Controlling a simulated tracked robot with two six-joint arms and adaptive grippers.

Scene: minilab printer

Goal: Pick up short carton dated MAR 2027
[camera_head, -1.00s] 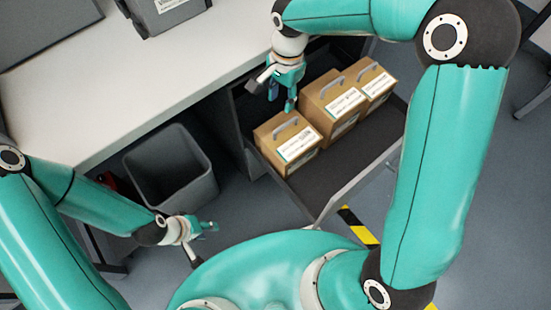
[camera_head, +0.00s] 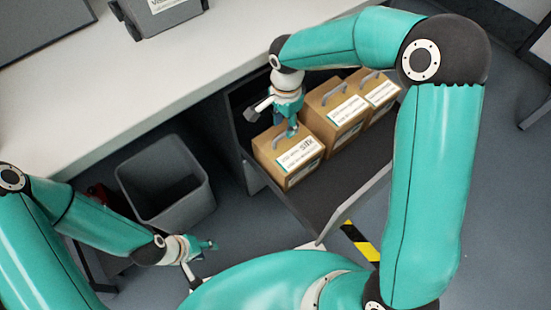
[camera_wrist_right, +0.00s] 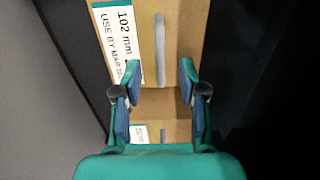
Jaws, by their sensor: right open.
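Three brown cartons with grey handles and white labels stand in a row in the open drawer. The left carton (camera_head: 291,165) is nearest the drawer's left wall. The wrist view shows a carton (camera_wrist_right: 185,40) whose label reads "102 mm" and "USE BY MAR 20", the rest cut off by a finger. My right gripper (camera_head: 291,130) is low over the left carton at its handle. In the wrist view its open fingers lie either side of the near end of a handle (camera_wrist_right: 160,50); contact cannot be told. My left gripper (camera_head: 209,245) is at lower left, away from the cartons; its jaws are unclear.
The middle carton (camera_head: 335,115) and the right carton (camera_head: 380,93) stand close beside the left one. The drawer (camera_head: 330,185) has free floor at its front. A grey bin (camera_head: 168,190) stands left of it, below the white worktop (camera_head: 110,115).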

